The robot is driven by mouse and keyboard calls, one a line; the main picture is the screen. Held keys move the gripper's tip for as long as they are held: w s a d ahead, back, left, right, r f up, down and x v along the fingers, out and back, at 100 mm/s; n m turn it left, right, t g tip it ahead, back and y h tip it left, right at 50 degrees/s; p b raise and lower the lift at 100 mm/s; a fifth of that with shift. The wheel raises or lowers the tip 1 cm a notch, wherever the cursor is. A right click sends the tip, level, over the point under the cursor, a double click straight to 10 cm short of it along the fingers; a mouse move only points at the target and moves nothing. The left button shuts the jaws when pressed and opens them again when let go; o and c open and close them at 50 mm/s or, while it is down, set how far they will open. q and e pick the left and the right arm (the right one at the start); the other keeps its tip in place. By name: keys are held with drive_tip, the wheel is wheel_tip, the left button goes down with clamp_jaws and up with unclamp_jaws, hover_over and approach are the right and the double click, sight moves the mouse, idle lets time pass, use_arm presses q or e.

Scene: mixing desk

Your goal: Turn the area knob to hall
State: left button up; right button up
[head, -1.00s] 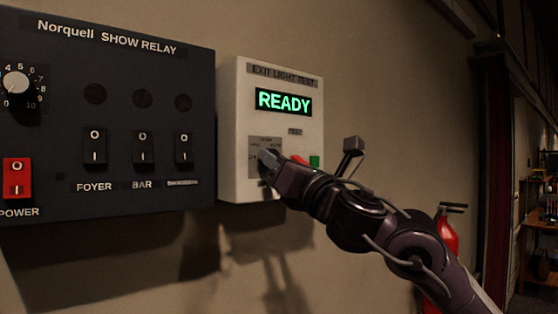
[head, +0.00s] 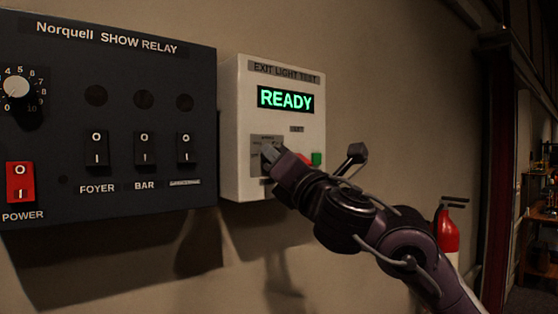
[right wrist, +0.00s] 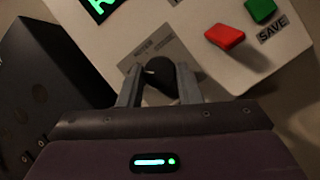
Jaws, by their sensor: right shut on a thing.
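The area knob (right wrist: 160,72) is a small black knob with a light mark on its left side in the right wrist view. It sits on a grey label plate (right wrist: 146,50) on the white EXIT LIGHT TEST box (head: 232,120). My right gripper (right wrist: 160,88) is shut on the knob, one finger on each side. In the head view my right gripper (head: 271,156) covers most of the knob and part of the plate. The plate's small lettering is too blurred to read, so I cannot tell the setting. The display (head: 285,98) reads READY. My left gripper is out of view.
A red button (right wrist: 225,36) and a green button (right wrist: 261,10) sit close to the knob. The dark Norquell SHOW RELAY panel (head: 60,130) with switches is at the left. A red extinguisher (head: 447,232) stands at the lower right.

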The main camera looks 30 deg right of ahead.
drive_tip(key=o, duration=1)
drive_tip(key=shift+c, duration=0.2)
drive_tip(key=b+v, duration=0.3)
drive_tip(key=v, duration=0.4)
drive_tip(key=shift+s+f, duration=0.15)
drive_tip(key=shift+s, duration=0.2)
